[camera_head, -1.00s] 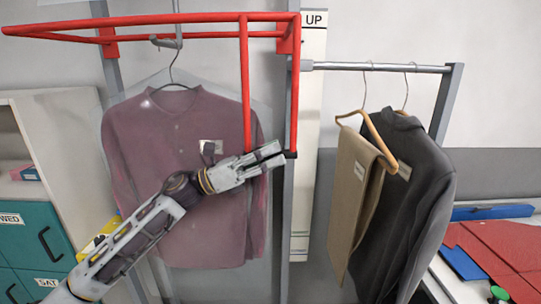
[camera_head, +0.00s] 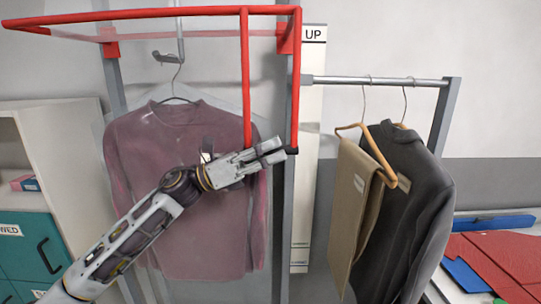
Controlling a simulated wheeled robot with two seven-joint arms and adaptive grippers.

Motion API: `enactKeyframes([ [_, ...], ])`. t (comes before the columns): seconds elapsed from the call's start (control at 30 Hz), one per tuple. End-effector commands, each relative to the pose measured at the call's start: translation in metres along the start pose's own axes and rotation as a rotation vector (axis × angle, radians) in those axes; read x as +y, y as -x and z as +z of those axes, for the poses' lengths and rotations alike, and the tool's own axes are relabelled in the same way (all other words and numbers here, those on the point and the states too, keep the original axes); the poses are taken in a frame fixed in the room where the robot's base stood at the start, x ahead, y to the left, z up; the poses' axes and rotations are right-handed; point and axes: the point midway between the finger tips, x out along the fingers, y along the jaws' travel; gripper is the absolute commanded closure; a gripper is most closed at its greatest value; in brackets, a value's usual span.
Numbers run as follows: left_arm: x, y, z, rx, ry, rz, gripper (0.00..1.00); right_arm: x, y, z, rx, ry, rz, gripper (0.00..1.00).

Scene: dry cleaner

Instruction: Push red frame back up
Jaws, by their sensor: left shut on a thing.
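The red frame (camera_head: 245,80) is a tubular rack part, attached to grey uprights at the upper left; its top bars reach out toward the left and a bar hangs down at its right side. My left gripper (camera_head: 277,153) is shut at the lower end of this right-hand part, near the dark tip, and seems to hold the frame's low bar; the fingers hide the exact contact. A white strip marked "UP" (camera_head: 314,34) stands behind, right of the frame. My right gripper is not in view.
A mauve shirt (camera_head: 180,130) hangs behind my left arm. Brown trousers (camera_head: 352,200) and a dark jacket (camera_head: 410,210) hang from a metal rail (camera_head: 385,80) on the right. Teal drawers (camera_head: 30,245) stand at the left, and red folders (camera_head: 500,255) lie at the right.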

Motion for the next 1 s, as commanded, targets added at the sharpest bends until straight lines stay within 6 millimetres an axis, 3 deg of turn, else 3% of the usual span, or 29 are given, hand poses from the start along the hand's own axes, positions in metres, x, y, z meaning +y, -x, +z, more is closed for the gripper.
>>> enactKeyframes([
  [0.13,-0.001,-0.001,0.008,-0.013,-0.007,0.002,1.00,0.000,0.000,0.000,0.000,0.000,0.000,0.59],
  [0.17,-0.001,-0.001,0.009,-0.013,-0.007,0.002,0.78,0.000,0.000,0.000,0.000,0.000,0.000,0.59],
  [0.3,-0.001,0.000,0.007,-0.011,-0.006,0.002,0.60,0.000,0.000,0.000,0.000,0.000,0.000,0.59],
  [0.77,0.000,0.003,0.004,-0.007,-0.003,0.001,0.59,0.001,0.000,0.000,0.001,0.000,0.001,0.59],
  [1.0,0.001,0.018,0.004,-0.008,-0.002,0.003,0.59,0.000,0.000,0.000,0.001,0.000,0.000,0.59],
])
